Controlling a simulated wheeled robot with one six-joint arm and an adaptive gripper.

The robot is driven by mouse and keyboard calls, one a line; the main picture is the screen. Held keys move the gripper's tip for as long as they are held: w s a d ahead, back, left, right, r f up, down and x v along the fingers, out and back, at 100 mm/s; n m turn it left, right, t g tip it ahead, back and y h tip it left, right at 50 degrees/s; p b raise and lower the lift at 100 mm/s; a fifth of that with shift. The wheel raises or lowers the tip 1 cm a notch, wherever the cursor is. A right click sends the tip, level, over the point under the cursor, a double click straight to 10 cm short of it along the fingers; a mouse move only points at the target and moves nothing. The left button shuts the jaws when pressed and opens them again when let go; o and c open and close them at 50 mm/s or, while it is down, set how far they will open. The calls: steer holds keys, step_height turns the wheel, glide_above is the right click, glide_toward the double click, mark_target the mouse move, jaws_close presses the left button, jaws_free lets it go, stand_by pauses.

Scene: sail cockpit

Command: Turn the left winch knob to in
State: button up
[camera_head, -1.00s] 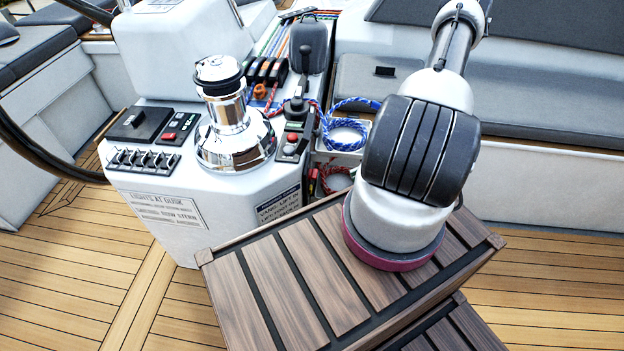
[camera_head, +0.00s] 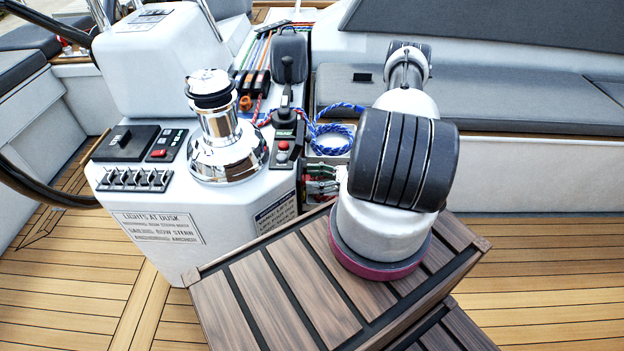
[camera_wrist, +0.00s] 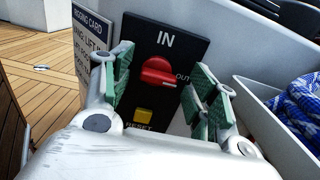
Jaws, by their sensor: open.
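In the wrist view a red winch knob (camera_wrist: 158,72) sits on a black panel (camera_wrist: 150,42) with IN printed above it and OUT at its right. The knob's grip lies roughly sideways, on the OUT side rather than up towards IN. A yellow RESET button (camera_wrist: 143,116) is below it. My gripper (camera_wrist: 163,76) is open, its green-padded fingers left and right of the knob with gaps at both sides. In the head view my gripper (camera_head: 322,182) shows partly, beside the console's right side; the knob cannot be made out there.
The white console (camera_head: 150,200) carries a chrome winch (camera_head: 222,150) and a lever (camera_head: 288,95). A blue rope (camera_head: 330,135) lies in a white bin just right of the gripper; the bin wall (camera_wrist: 268,120) is close. A sign (camera_wrist: 88,45) stands left of the panel.

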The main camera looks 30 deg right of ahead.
steer(key=shift+w+a, duration=0.1)
steer(key=shift+a, duration=0.15)
steer(key=shift+c, duration=0.2)
steer(key=c, duration=1)
steer(key=shift+o, duration=0.2)
